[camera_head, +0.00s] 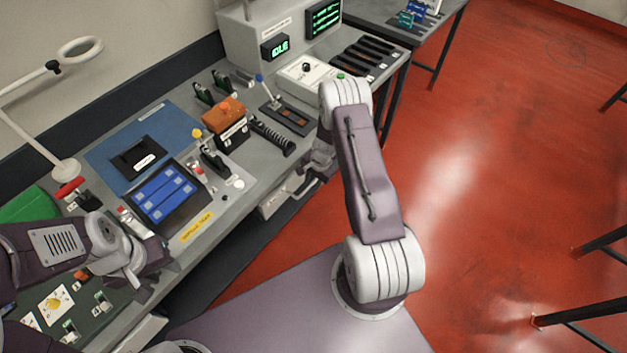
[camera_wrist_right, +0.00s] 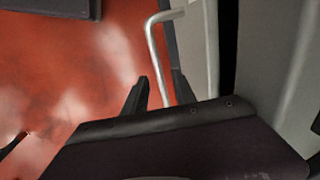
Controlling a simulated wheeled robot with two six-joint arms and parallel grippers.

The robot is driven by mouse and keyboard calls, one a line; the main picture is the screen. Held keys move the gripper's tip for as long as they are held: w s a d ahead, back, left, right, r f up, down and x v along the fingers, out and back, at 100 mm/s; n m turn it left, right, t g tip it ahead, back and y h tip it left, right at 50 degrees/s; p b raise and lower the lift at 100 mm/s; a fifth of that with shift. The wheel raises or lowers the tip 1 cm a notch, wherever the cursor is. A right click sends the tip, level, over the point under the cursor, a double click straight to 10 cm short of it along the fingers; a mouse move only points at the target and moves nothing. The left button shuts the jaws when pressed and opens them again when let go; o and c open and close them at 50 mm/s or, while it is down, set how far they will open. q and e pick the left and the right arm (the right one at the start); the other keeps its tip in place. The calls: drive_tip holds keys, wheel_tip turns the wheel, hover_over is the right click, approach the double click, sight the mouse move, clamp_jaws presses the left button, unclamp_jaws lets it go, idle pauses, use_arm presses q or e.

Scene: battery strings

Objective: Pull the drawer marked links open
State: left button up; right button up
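A light grey drawer front (camera_head: 273,204) shows under the bench edge in the head view; no "links" marking can be read on it. In the right wrist view a silver bar handle (camera_wrist_right: 157,55) stands out from a grey front (camera_wrist_right: 196,50). My right gripper (camera_wrist_right: 160,88) is open, with one dark finger on each side of the bar and a visible gap at the left finger. In the head view my right arm largely hides that gripper. My left gripper (camera_head: 128,268) is over the bench's near left part; its fingers are not clear.

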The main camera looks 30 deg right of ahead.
drive_tip(key=shift+s, duration=0.1)
drive_tip(key=shift+w, duration=0.2)
clamp_jaws()
idle(1.1)
